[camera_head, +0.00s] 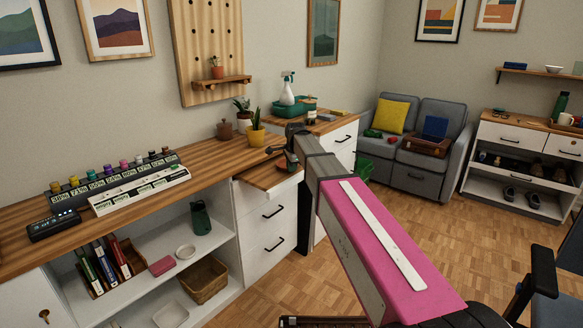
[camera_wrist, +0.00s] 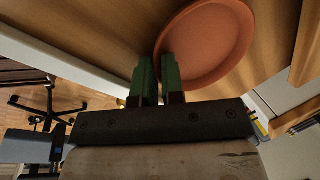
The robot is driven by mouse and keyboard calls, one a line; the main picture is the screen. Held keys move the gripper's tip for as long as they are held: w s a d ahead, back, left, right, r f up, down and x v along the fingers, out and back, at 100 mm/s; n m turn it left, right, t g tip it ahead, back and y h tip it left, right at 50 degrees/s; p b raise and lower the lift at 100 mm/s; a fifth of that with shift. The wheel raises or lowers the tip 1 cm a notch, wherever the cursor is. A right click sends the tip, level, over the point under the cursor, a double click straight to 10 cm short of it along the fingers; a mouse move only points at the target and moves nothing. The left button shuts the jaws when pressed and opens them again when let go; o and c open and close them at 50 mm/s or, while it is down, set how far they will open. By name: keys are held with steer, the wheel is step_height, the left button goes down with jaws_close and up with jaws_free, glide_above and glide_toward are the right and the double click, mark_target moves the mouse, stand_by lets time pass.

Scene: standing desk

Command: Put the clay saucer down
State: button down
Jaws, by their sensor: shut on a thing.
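The clay saucer (camera_wrist: 212,35) is a round, shallow, orange-brown dish, seen at the top of the wrist view. My gripper (camera_wrist: 158,65) has two green fingers, one on each side of the saucer's near left rim, and is shut on it. The saucer is over a wooden surface (camera_wrist: 110,25); I cannot tell whether it touches it. In the head view my gripper (camera_head: 293,135) is at the right end of the wooden desk (camera_head: 205,155), above a lower wooden top (camera_head: 262,175); my arm hides part of this area.
A yellow pot with a plant (camera_head: 255,135) and a brown clay pot (camera_head: 225,131) stand close to the left of my gripper. Behind it are a green tray (camera_head: 287,111) and a white spray bottle (camera_head: 287,92). The desk's middle is clear.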

steer(key=shift+f, duration=0.15)
steer(key=c, duration=1.5)
jaws_free()
steer(key=v, duration=1.2)
steer(key=s+d+f+n+g, duration=0.1)
steer(key=s+d+f+n, duration=0.3)
steer(key=s+d+f, duration=0.3)
steer(key=s+d+f+n+g, duration=0.1)
steer(key=s+d+f+n, duration=0.4)
steer(key=s+f, duration=0.6)
steer(key=s+d+f+n+g+h, duration=0.1)
steer(key=s+d+f+n, duration=0.3)
steer(key=s+d+f, duration=0.4)
steer(key=shift+s+d+f+n, duration=0.1)
steer(key=shift+s+f, duration=0.15)
steer(key=shift+f, duration=0.95)
steer(key=shift+s+d+f+n, duration=0.1)
steer(key=shift+s+f, duration=0.2)
steer(key=shift+f, duration=0.9)
steer(key=shift+s+d+f+n, duration=0.1)
steer(key=shift+s+f, duration=0.15)
steer(key=shift+f, duration=0.9)
